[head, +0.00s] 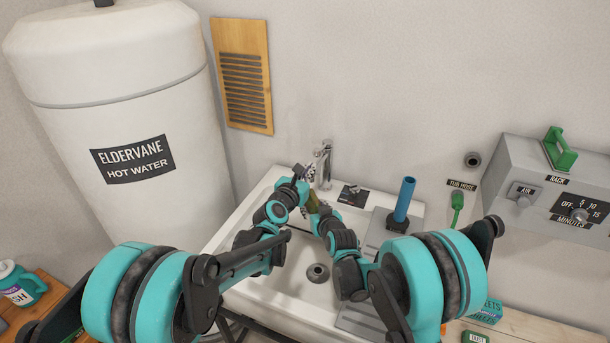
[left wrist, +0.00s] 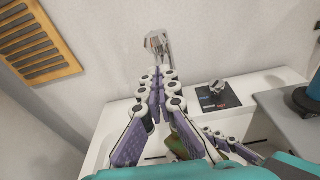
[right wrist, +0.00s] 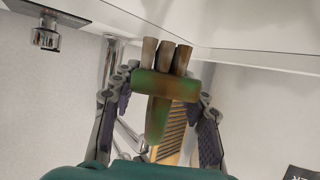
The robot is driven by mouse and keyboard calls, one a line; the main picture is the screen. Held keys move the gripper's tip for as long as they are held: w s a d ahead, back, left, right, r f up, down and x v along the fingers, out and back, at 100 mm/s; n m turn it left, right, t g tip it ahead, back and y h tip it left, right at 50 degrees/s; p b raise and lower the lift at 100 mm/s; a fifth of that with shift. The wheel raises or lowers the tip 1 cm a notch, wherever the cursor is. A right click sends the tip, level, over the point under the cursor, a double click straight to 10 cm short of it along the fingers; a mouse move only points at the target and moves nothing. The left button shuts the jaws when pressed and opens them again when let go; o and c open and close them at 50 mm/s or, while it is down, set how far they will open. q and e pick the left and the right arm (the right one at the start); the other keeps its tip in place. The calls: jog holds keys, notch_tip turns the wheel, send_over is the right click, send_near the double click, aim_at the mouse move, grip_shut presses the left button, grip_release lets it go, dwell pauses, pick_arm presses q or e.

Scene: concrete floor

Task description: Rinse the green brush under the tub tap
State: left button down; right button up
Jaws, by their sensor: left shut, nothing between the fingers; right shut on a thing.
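The green brush (right wrist: 165,88), with brownish stains and brown bristle tufts, is held between the fingers of my right gripper (right wrist: 160,100). It also shows in the head view (head: 313,203), over the white tub (head: 262,195), a little in front of the chrome tap (head: 325,160). My left gripper (head: 304,173) is shut and empty, its fingertips close to the tap. In the left wrist view its fingers (left wrist: 160,80) meet just below the tap (left wrist: 159,44). I cannot tell whether they touch it. No water stream is visible.
A black plate with a chrome knob (left wrist: 218,87) sits on the tub's back ledge, right of the tap. A blue cylinder (head: 404,198) stands on the right side. The drain (head: 318,272) is clear.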

pick_arm(q)
jog(key=x, duration=0.4)
jog(key=shift+w, duration=0.1)
jog(key=shift+r, duration=1.1)
